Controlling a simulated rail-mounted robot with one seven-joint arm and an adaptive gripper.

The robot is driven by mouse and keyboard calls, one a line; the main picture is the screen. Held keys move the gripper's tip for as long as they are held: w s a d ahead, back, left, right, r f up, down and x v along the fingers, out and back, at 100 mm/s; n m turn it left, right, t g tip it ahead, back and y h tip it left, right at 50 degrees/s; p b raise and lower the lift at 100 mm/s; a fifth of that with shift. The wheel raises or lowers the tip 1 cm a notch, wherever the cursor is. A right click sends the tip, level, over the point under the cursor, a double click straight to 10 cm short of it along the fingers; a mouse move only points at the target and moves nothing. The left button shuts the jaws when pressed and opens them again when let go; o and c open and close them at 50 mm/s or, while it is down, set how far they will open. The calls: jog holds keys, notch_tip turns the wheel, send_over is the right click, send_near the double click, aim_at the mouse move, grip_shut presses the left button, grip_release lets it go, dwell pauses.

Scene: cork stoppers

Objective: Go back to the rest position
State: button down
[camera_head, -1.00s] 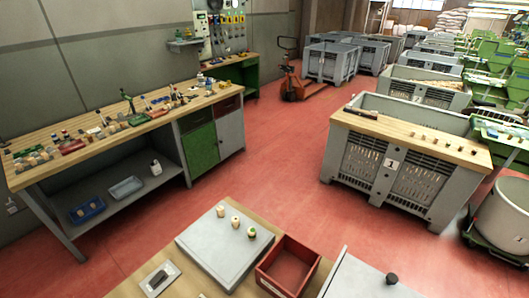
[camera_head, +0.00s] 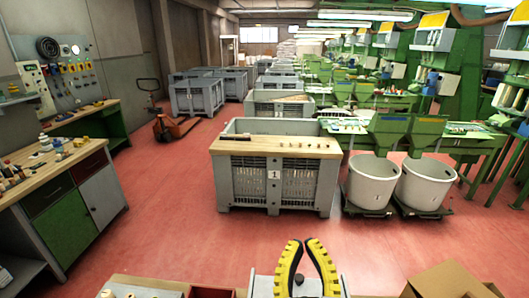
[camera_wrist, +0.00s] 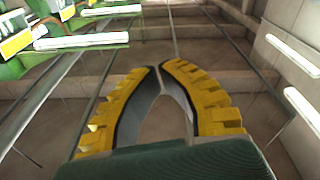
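My gripper (camera_head: 304,242) stands raised at the bottom middle of the head view, its two curved yellow fingers pointing up. The fingertips are drawn close together and nothing is held between them. In the wrist view my gripper (camera_wrist: 160,68) points towards the ceiling, with the tips nearly meeting and only an empty hollow between the fingers. A cork stopper (camera_head: 107,293) shows at the bottom left of the head view, well apart from the gripper. Most of the near worktable is below the picture.
A grey crate marked 1 (camera_head: 308,190) with a wooden board (camera_head: 235,146) stands ahead. Two white tubs (camera_head: 371,185) are right of it. A cardboard box (camera_head: 445,280) is at bottom right. A workbench (camera_head: 62,165) stands left. Red floor (camera_head: 165,225) between is clear.

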jog(key=s+d+r+m+t+y, duration=0.1)
jog(key=s+r+m+t, duration=0.15)
jog(key=s+r, duration=0.65)
notch_tip(320, 180, up, 20)
jog(key=w+p, duration=0.1)
jog(key=p, duration=1.8)
jog(key=shift+w+f, duration=0.15)
jog(key=shift+n+t, duration=0.25)
